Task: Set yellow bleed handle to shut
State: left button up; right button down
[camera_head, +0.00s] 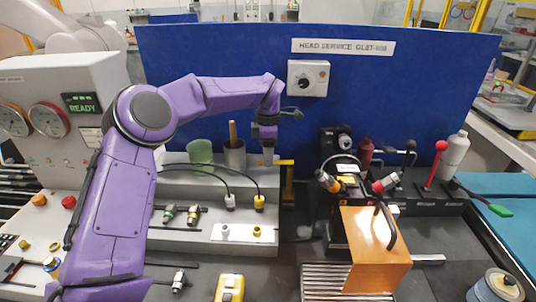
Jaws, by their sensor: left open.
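The yellow bleed handle (285,162) is a short bar beside the right end of the grey stepped bench, lying roughly level across the view. A yellow upright (288,186) stands below it. My purple left arm reaches in from the left, and my left gripper (268,158) points down at the handle's left end. The gripper is open. It overlaps the handle's left end in the view, and I cannot tell whether they touch. My right gripper is out of view.
A blue panel (220,75) with a white dial box (308,78) stands behind. A black device (337,140) and an orange block (376,250) stand right. A red-knobbed lever (436,165) is farther right.

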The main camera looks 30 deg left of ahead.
pick_arm(q)
jog(key=shift+w+f, duration=0.15)
jog(key=shift+f, duration=0.4)
jog(key=shift+s+r, duration=0.1)
jog(key=shift+s, duration=0.1)
grip_shut()
